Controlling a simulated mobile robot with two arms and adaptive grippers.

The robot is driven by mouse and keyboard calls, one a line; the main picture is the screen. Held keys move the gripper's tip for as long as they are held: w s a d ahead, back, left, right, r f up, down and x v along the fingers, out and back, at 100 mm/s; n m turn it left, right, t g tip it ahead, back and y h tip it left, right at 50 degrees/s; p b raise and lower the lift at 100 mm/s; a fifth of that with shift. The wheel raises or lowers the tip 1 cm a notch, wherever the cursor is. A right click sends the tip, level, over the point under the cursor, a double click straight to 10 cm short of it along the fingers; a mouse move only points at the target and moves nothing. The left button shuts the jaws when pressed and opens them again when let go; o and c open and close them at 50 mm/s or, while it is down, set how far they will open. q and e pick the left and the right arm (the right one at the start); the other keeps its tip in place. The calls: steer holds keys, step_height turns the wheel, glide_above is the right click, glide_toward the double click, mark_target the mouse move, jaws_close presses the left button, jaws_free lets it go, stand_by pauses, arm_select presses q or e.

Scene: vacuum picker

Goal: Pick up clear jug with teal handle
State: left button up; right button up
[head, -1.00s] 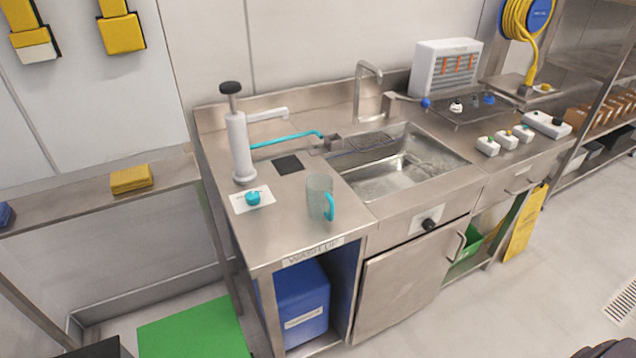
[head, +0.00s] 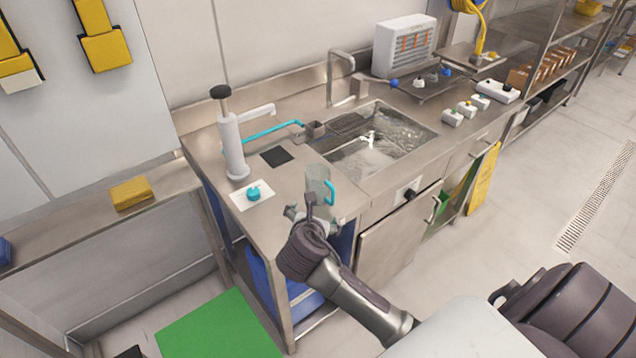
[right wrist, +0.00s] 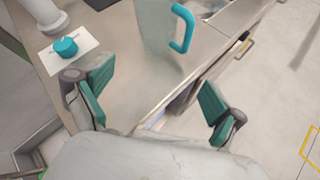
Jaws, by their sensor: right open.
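The clear jug (head: 318,179) with a teal handle (head: 331,191) stands upright on the steel counter, near its front edge and left of the sink. In the right wrist view the jug (right wrist: 155,25) is at the top, beyond the fingertips, with its handle to the right. My right gripper (head: 308,208) is at the counter's front edge, just short of the jug, and partly covers its base in the head view. In the right wrist view its teal-padded fingers (right wrist: 152,100) are spread apart with nothing between them. My left gripper is not in view.
A white pump dispenser (head: 233,145) and a teal knob on a white card (head: 253,194) stand left of the jug. A black square (head: 276,156) lies behind it. The sink (head: 375,140) is to the right. A yellow sponge (head: 131,193) lies on the left shelf.

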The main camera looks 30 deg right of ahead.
mark_target(317, 172)
step_height(317, 172, up, 5)
steer(key=w+d+n+t+h, duration=0.1)
steer(key=w+n+h, duration=0.1)
steer(key=n, duration=0.1)
steer(key=x, duration=0.8)
steer(key=shift+w+r+p, duration=0.2)
steer(key=shift+w+p, duration=0.1)
steer(key=shift+p, duration=0.1)
steer(key=shift+y, duration=0.3)
steer(key=shift+p+x, duration=0.5)
steer(key=shift+x, duration=2.25)
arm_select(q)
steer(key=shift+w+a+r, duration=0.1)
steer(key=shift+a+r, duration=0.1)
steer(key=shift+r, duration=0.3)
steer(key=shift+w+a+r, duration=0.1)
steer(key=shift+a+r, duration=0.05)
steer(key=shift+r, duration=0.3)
arm_select(e)
steer(key=shift+r, duration=0.2)
steer(key=c, duration=1.2)
